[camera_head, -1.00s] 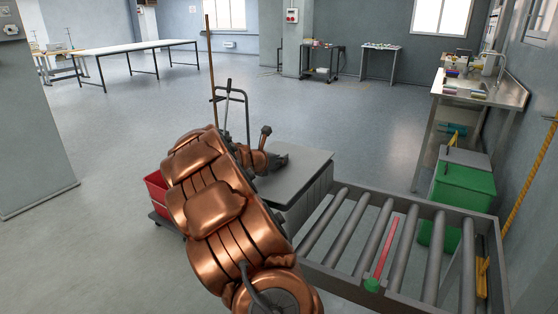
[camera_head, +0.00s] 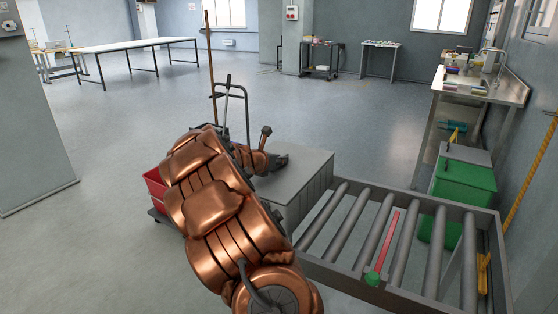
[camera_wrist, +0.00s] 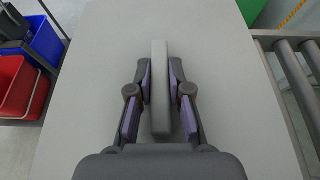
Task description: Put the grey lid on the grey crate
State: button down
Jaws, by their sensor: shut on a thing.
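The grey lid (camera_head: 308,170) shows as a flat grey top over the ribbed side of the grey crate (camera_head: 318,192), left of the roller conveyor. In the wrist view the lid (camera_wrist: 100,70) fills most of the picture below my gripper (camera_wrist: 160,80). Both fingers are shut on a light grey upright bar, which looks like the lid's handle (camera_wrist: 160,110). My gripper (camera_head: 275,162) also shows over the lid in the head view, partly behind my arm. The lid looks level and over the crate. I cannot tell whether it rests fully on the rim.
The roller conveyor (camera_head: 345,225) stands close on the right, with a red strip (camera_head: 390,240) on it. A green bin (camera_head: 465,185) is beyond it. A red bucket (camera_head: 155,186) and a blue bucket (camera_wrist: 45,42) stand on the left. The floor behind is open.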

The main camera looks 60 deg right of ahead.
jog(key=c, duration=1)
grip_release()
jog(key=shift+a, duration=0.15)
jog(key=v, duration=1.1)
jog(key=shift+a+r, duration=0.25)
jog(key=shift+a, duration=0.1)
